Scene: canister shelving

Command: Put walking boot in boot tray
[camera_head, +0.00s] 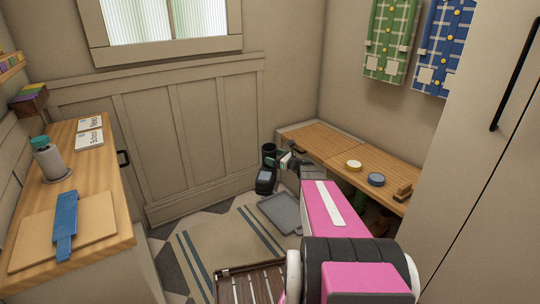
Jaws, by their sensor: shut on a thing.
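The walking boot (266,181) is dark grey and black. It hangs in the air near the far wall, left of the wooden bench. My gripper (279,161) is shut on it at its right side; the fingertips are small and partly hidden. The boot tray (281,212) is a flat grey tray on the floor, below and slightly right of the boot in the picture. My pink arm covers the floor just right of the tray. The boot is apart from the tray.
A striped rug (225,248) and a slatted wooden rack (250,284) lie on the floor. A counter (95,180) stands left, a tall cabinet (475,170) right.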

